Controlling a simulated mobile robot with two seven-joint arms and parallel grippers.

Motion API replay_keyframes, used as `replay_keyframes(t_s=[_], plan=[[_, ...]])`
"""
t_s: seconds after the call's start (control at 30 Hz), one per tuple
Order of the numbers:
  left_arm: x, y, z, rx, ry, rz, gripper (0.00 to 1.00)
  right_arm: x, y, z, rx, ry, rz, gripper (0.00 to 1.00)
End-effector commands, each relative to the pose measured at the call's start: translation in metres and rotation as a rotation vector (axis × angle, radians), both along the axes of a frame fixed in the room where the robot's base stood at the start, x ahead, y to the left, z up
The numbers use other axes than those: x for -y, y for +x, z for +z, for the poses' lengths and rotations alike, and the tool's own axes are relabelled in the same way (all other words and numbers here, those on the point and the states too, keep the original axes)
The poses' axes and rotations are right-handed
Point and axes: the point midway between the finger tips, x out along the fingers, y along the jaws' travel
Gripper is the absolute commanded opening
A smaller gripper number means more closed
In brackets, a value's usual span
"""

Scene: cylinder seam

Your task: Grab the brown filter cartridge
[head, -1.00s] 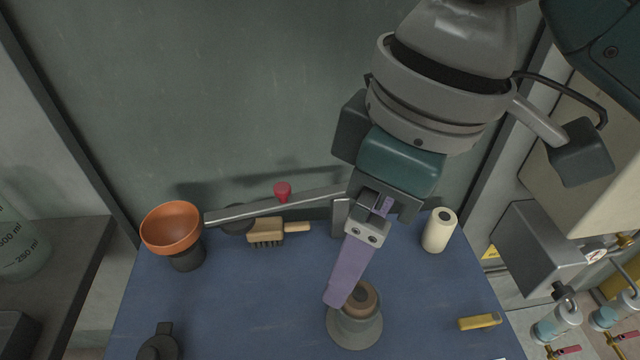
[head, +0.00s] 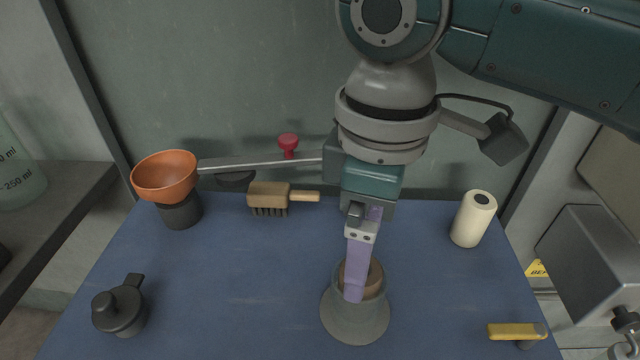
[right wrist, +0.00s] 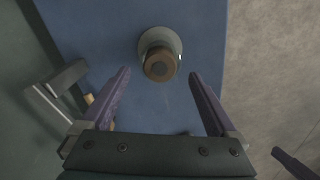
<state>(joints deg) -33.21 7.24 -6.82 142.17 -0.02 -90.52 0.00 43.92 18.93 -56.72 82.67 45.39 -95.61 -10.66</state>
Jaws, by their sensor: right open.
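The brown filter cartridge (head: 374,280) stands in a grey flared holder (head: 355,320) at the front middle of the blue table. In the right wrist view the cartridge (right wrist: 160,65) shows from above, its round top between the two purple fingers. My right gripper (head: 355,292) is open over the cartridge, and one finger hides part of it. The fingers (right wrist: 159,75) have clear gaps to the cartridge on both sides. How far the fingertips reach down beside it is hard to tell. A purple finger, seemingly my left gripper's (right wrist: 294,163), shows at the lower right of the wrist view.
On the blue table (head: 240,285) are an orange bowl (head: 165,175) on a dark stand, a brush (head: 270,195), a cream roll (head: 473,218), a black lidded pot (head: 120,305) and a yellow-handled item (head: 515,331). A metal bar (head: 255,163) runs behind.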

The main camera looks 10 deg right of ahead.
Motion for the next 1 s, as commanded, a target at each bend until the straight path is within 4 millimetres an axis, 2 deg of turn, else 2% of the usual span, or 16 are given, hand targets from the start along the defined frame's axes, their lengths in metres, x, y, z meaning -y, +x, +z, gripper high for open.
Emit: replay_keyframes(t_s=[0.03, 0.17, 0.43, 1.0], plan=[[0.000, 0.000, -0.003, 0.000, 0.000, 0.000, 0.00, 0.001, -0.001, -0.010, -0.001, -0.002, 0.000, 0.94], [0.000, 0.000, -0.005, 0.000, -0.001, 0.000, 0.00, 0.001, -0.001, -0.023, 0.000, -0.001, 0.000, 0.94], [0.002, 0.000, -0.005, -0.001, -0.007, 0.004, 0.00, 0.001, 0.000, -0.024, 0.002, -0.001, 0.001, 0.93], [0.003, 0.000, -0.005, -0.002, -0.011, 0.006, 0.00, 0.000, 0.000, -0.024, 0.002, 0.000, 0.001, 0.29]])
